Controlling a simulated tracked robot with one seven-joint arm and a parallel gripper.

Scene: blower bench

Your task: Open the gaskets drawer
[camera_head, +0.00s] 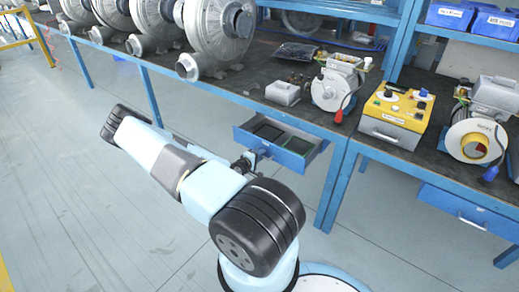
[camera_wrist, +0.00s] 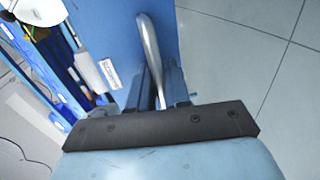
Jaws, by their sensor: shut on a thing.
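A blue drawer (camera_head: 286,158) under the workbench stands pulled out in the head view, with dark contents in its compartments. Its blue front fills the upper middle of the wrist view (camera_wrist: 192,45). A white label (camera_wrist: 110,73) is on the front; its text is too small to read. A curved metal handle (camera_wrist: 149,50) stands out from the front. My gripper (camera_head: 248,161) is at the drawer front, and its fingers also show in the wrist view (camera_wrist: 163,84). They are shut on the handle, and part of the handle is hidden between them.
Grey blowers (camera_head: 215,35) stand on the dark workbench (camera_head: 253,72), with a yellow control box (camera_head: 395,115) to the right. Another blue drawer (camera_head: 465,208) under the right bench is shut. The floor (camera_head: 75,185) on the left is clear.

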